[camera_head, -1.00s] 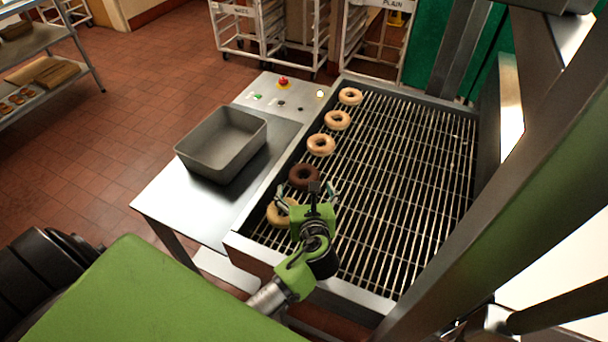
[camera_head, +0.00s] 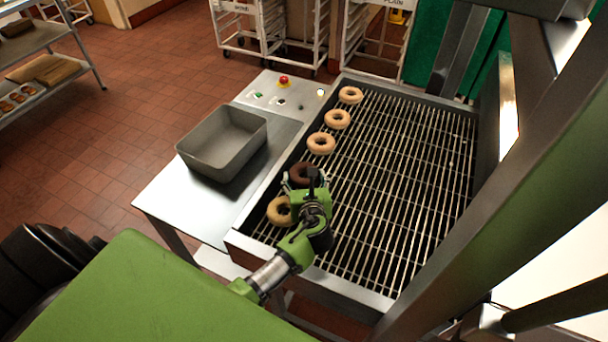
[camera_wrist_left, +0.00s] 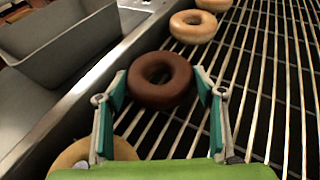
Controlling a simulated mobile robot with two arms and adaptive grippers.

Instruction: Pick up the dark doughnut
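The dark doughnut (camera_head: 300,171) lies on the wire conveyor (camera_head: 400,170), in a row with several pale doughnuts along the conveyor's left side. In the head view my left gripper (camera_head: 306,180) partly covers it. In the left wrist view the dark doughnut (camera_wrist_left: 160,80) lies at the tips of my left gripper (camera_wrist_left: 163,88), with one green-padded finger on each side. The fingers are spread, and small gaps seem to show beside the doughnut. My right gripper is not in these views.
A pale doughnut (camera_head: 280,211) lies close on the near side of the gripper, and another (camera_head: 321,143) lies beyond. A grey bin (camera_head: 222,143) stands on the metal side table (camera_head: 165,195) at left. The conveyor's right part is clear.

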